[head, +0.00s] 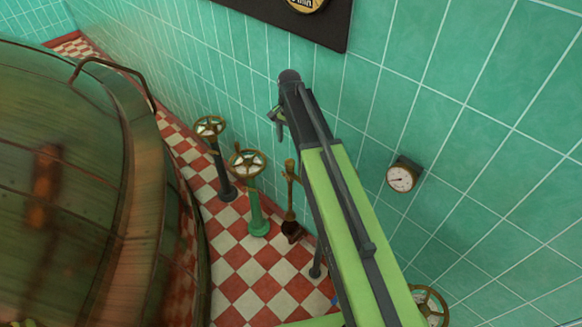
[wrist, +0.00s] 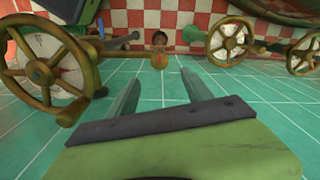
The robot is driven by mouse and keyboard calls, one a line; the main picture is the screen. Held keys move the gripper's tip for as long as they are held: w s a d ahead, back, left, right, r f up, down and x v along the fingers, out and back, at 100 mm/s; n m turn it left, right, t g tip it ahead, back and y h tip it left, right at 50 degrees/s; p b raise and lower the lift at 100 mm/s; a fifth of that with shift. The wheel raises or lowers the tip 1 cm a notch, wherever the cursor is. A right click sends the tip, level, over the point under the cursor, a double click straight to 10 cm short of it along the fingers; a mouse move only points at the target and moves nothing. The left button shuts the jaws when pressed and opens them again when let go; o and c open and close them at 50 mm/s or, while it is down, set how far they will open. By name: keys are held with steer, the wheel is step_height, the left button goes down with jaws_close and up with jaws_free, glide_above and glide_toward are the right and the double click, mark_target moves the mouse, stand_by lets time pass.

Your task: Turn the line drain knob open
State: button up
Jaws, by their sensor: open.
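My gripper (head: 277,118) is at the far end of my arm, close to the tiled wall. In the wrist view its two fingers (wrist: 162,92) stand apart with nothing between them. Beyond the fingertips is a small rounded brass end (wrist: 159,61), apart from them. It looks like the top of the slim brass stem (head: 290,185) with a dark bulb low down. Spoked handwheels stand near it: one on a green post (head: 248,163), one on a dark post (head: 210,127). No label shows which is the line drain knob.
A round gauge (head: 402,178) and a dark sign (head: 290,20) are on the green wall. Another handwheel (head: 430,305) is at lower right; a large one (wrist: 42,70) is left of my fingers. Checkered floor (head: 250,270) lies between.

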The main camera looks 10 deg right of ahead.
mark_target(290, 162)
step_height(290, 162, down, 11)
steer(key=b, duration=0.9)
steer(key=shift+r, duration=0.1)
jaws_close()
